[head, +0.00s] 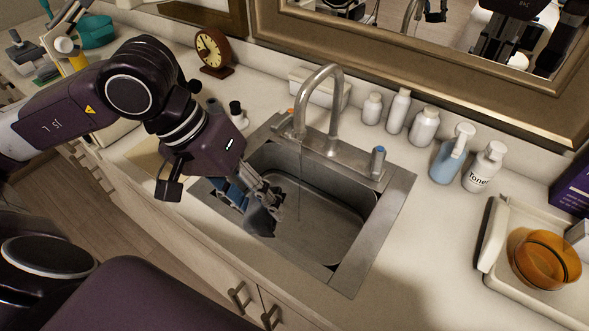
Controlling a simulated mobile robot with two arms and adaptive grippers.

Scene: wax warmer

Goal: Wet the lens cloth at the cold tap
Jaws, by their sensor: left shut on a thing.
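My left gripper (264,212) reaches down over the left part of the sink basin (340,225). It is shut on a blue, folded-looking piece, the lens cloth (231,195), which shows at the left of the fingers; the fingers hide part of it. The curved metal faucet (322,75) stands behind the basin. A thin stream of water (299,185) falls from its spout, to the right of my gripper and apart from it. The cold tap (378,158), with a blue mark, is at the right of the faucet. The other tap (290,114) has an orange mark. My right gripper is not directly in view.
Several white bottles (424,127), a blue pump bottle (452,155) and a toner bottle (483,168) stand behind the sink at right. An amber bowl (540,258) sits in a pale tray (490,250). A clock (212,50) stands back left.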

